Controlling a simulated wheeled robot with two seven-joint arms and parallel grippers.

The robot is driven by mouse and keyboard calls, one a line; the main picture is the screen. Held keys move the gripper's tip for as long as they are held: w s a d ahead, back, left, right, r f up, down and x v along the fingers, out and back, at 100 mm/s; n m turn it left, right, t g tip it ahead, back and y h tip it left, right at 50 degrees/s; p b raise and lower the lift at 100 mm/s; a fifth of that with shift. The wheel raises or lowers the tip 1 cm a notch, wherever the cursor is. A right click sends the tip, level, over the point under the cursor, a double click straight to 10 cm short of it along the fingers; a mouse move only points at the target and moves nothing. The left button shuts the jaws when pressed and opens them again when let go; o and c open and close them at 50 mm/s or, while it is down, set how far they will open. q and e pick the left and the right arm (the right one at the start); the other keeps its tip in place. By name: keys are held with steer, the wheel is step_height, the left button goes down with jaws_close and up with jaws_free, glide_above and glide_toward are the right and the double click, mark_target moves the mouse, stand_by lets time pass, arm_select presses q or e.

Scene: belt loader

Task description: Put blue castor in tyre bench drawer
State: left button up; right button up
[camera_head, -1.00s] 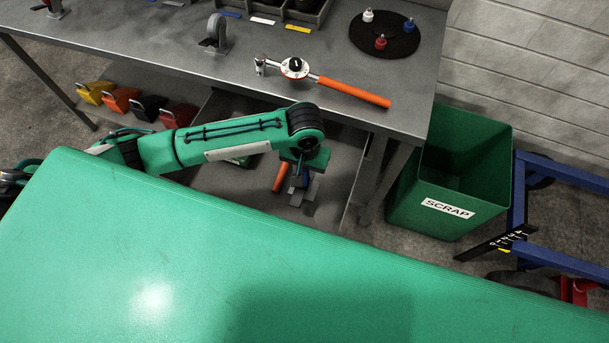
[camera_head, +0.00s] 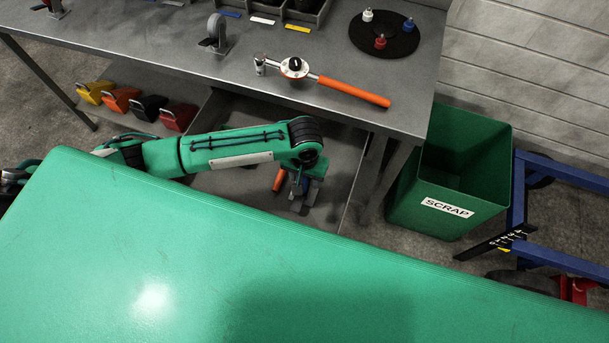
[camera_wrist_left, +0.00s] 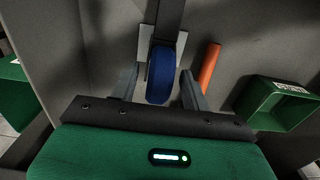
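The blue castor (camera_wrist_left: 161,75) shows in the left wrist view, its blue wheel between the two fingers, with a grey plate beside it. My left gripper (camera_wrist_left: 158,88) is open around the castor, with a narrow gap at each side of the wheel. In the head view my left gripper (camera_head: 303,194) reaches down into the open drawer (camera_head: 338,160) under the bench. The castor is mostly hidden by the gripper there. My right gripper is not in view.
An orange handle (camera_wrist_left: 209,66) and a green labelled box (camera_wrist_left: 283,103) lie near the castor. The steel bench top (camera_head: 240,85) is above the drawer, bearing a torque wrench (camera_head: 345,90). A green scrap bin (camera_head: 450,215) stands to the right. A green surface (camera_head: 200,260) fills the foreground.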

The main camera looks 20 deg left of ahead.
arm_select(q)
steer(key=shift+r, duration=0.1)
step_height(320, 180, up, 12)
stand_by(0.5)
stand_by(0.5)
